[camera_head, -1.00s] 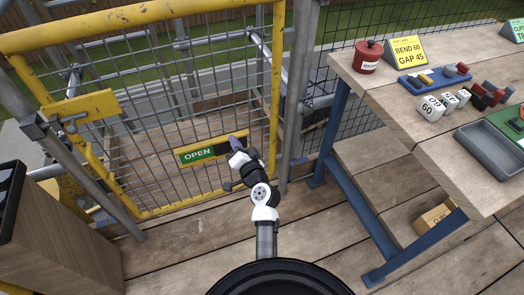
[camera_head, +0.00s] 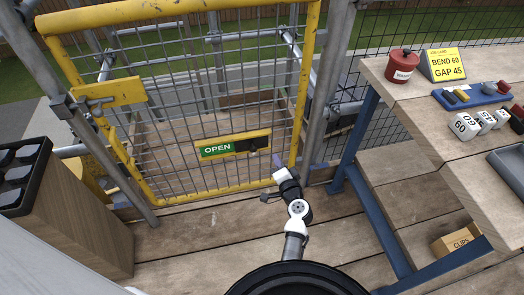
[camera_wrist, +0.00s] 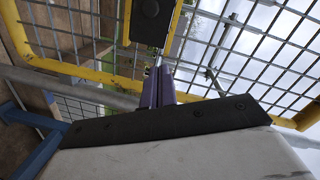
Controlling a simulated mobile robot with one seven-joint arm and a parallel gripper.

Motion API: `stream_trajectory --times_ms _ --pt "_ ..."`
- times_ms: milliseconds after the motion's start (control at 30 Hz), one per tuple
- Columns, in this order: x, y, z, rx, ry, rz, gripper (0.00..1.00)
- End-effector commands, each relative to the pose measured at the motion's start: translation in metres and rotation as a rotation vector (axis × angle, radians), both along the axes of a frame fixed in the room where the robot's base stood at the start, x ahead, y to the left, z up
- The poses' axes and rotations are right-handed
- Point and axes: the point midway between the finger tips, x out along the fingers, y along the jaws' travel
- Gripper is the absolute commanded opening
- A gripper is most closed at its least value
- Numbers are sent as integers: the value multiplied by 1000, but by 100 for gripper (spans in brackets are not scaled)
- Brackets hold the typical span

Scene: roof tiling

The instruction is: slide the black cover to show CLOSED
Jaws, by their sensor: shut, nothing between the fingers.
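The sign on the yellow mesh gate has a yellow frame (camera_head: 232,135) with a green OPEN panel (camera_head: 216,150) showing at its left. The black cover (camera_head: 247,145) sits over the right part of the sign. In the wrist view the black cover (camera_wrist: 152,28) is at the top, with a round knob on it, just beyond my fingers. My gripper (camera_head: 276,160) has purple fingers and is at the right end of the sign, near the gate's right post. In the wrist view my gripper (camera_wrist: 158,70) is shut and empty. Whether it touches the frame I cannot tell.
The yellow gate rail (camera_head: 165,15) and grey scaffold poles surround the sign. A wooden bench (camera_head: 435,110) with a red pot (camera_head: 402,65), a yellow card (camera_head: 442,64) and white number blocks stands at right. A wooden cabinet (camera_head: 75,215) stands at left. Deck boards between are clear.

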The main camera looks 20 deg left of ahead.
Motion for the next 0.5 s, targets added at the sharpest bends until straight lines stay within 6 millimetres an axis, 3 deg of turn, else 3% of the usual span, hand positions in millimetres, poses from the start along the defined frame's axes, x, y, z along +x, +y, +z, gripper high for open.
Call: stream_trajectory --times_ms 333,500 --pt "57 43 -6 -1 0 2 0" --pt "44 64 -19 0 1 2 0"
